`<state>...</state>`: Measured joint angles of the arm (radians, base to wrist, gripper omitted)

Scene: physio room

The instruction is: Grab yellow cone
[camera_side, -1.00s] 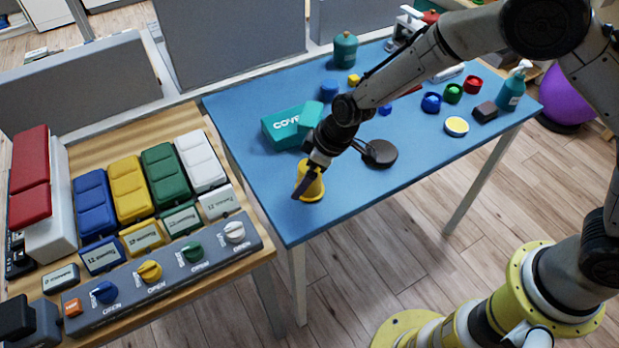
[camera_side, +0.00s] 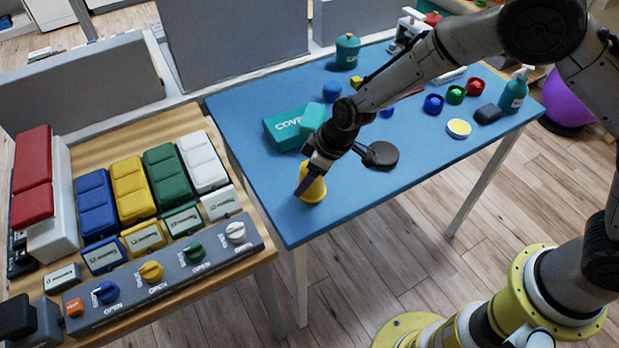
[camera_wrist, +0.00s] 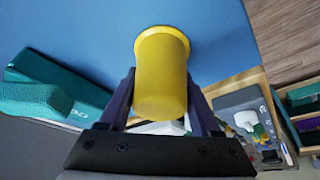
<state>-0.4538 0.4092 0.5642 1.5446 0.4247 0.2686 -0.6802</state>
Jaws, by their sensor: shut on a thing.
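The yellow cone (camera_side: 313,190) stands upright at the near left part of the blue table (camera_side: 400,200), its wide base down on or very close to the tabletop. My gripper (camera_side: 308,184) is around its upper part and shut on it. In the wrist view the cone (camera_wrist: 162,80) sits between the two dark fingers of my gripper (camera_wrist: 162,108), one on each side. Part of the cone is hidden behind a finger in the side view.
A teal box (camera_side: 284,130) lies behind the cone and a black round disc (camera_side: 381,155) lies to its right.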

